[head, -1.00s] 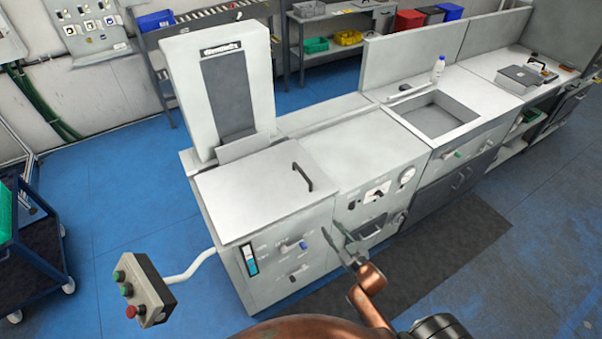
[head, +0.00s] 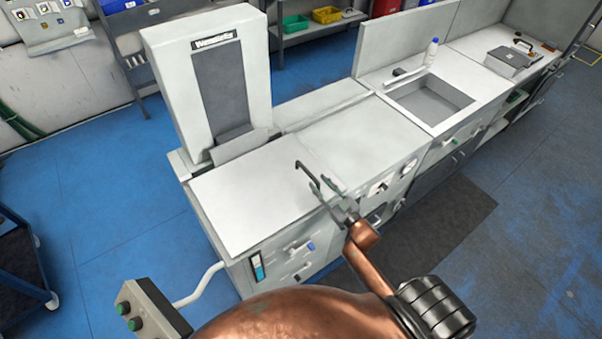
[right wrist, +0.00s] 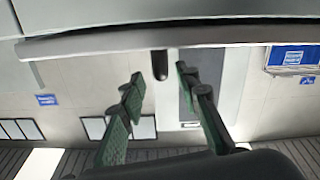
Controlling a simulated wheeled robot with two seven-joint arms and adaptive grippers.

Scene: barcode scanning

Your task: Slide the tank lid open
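The tank lid (head: 245,195) is a flat white panel on top of the white machine at centre left, lying flat. In the right wrist view, a dark rounded piece, apparently the handle's end (right wrist: 160,65), shows between and just beyond the two green-padded fingers (right wrist: 158,82). I cannot tell whether they touch it. My left gripper is not in view.
A tall white column (head: 215,80) stands behind the lid. A push-button box (head: 150,310) is at the lower left.

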